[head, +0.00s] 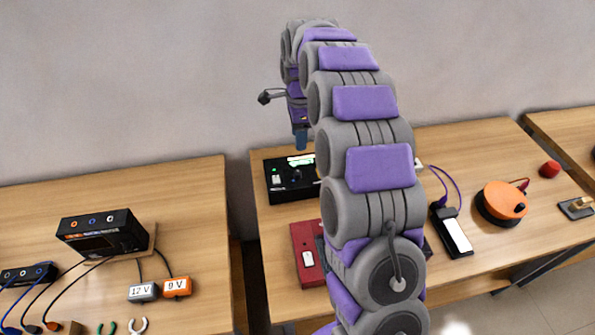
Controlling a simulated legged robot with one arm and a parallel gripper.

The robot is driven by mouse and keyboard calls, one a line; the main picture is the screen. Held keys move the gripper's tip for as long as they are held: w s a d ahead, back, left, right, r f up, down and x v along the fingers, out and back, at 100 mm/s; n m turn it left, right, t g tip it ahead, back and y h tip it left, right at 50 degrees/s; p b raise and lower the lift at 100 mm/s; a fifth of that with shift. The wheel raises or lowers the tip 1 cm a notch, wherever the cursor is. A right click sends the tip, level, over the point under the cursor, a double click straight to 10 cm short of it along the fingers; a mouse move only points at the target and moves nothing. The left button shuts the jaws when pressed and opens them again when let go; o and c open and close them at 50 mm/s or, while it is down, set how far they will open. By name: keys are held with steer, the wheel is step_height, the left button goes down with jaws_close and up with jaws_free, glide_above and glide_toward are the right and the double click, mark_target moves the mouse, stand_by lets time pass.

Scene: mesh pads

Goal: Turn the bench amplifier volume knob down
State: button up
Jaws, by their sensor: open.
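A black box with a lit green display, which looks like the bench amplifier (280,191), sits at the back left of the middle table. A dark round shape on its top may be the volume knob, but it is too small to be sure. My arm arches up and over the table, and its end hangs down above the box. My gripper (301,139) is open, with a bluish fingertip just above the back of the box. I cannot tell whether it touches anything. My arm hides the box's right side.
A red box (303,262) lies in front of the black box. To the right are a black device with a white screen (457,236), an orange round device (505,202) and a red knob (549,169). A gap separates the left table (190,215), which holds a black unit (103,232).

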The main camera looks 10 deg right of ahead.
mark_target(298, 172)
steer(key=w+f+m+b, duration=0.1)
steer(key=f, duration=0.6)
steer(key=w+f+m+b, duration=0.1)
steer(key=w+f, duration=0.1)
steer(key=f, duration=0.5)
steer(key=w+f+b, duration=0.1)
steer(key=f, duration=0.6)
steer(key=shift+w+d+m+b, duration=0.3)
steer(key=shift+m, duration=0.1)
steer(key=shift+r, duration=0.1)
jaws_close()
